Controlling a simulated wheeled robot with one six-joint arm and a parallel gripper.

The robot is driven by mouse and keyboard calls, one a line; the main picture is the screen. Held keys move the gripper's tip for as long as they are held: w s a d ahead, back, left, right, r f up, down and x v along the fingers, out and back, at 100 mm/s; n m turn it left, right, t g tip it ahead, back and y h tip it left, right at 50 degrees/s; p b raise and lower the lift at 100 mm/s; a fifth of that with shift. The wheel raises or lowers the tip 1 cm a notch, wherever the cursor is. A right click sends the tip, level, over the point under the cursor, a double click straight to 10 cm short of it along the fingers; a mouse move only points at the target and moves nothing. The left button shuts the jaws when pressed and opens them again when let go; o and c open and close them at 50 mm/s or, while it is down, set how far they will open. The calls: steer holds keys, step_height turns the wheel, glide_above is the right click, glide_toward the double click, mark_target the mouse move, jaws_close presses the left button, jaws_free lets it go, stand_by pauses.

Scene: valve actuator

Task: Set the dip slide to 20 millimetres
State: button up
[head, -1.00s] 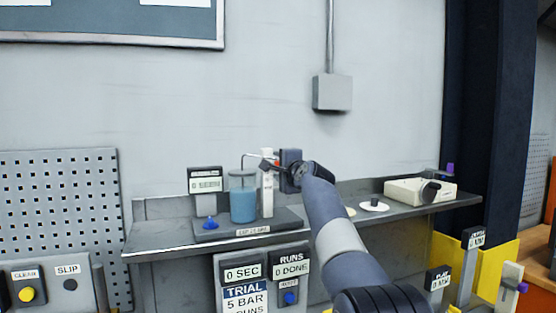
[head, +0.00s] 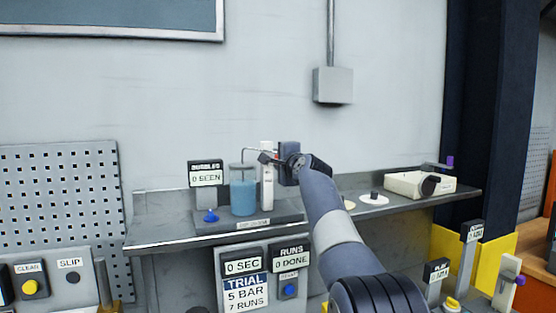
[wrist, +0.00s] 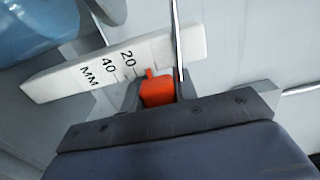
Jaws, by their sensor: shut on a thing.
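The dip slide is an orange block (wrist: 158,92) with a small pointer, beside a white scale (wrist: 75,75) marked 20, 40 and MM in the wrist view. The pointer stands close to the 20 mark, a little on the side away from 40. My gripper (wrist: 160,97) is shut on the orange slide. In the head view the scale is an upright white post (head: 267,178) behind the shelf's front edge, and my gripper (head: 270,159) is at its upper part. The slide is mostly hidden there. A thin metal tube (head: 257,150) bends over a beaker of blue liquid (head: 243,195).
A bubbles display (head: 206,172) reads 0 SEEN, left of the beaker. A blue knob (head: 210,216) stands below it. A white tray (head: 405,184) and a white disc (head: 374,198) are on the right of the shelf (head: 160,236). Panels stand below.

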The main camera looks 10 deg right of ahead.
jaws_close()
steer(key=shift+f, duration=0.6)
steer(key=o, duration=1)
jaws_free()
steer(key=shift+c, duration=0.2)
steer(key=shift+s+b, duration=0.1)
steer(key=shift+b, duration=0.3)
steer(key=s+d+b, duration=0.2)
steer(key=s+b, duration=0.3)
steer(key=s, duration=0.5)
steer(key=shift+s, duration=0.2)
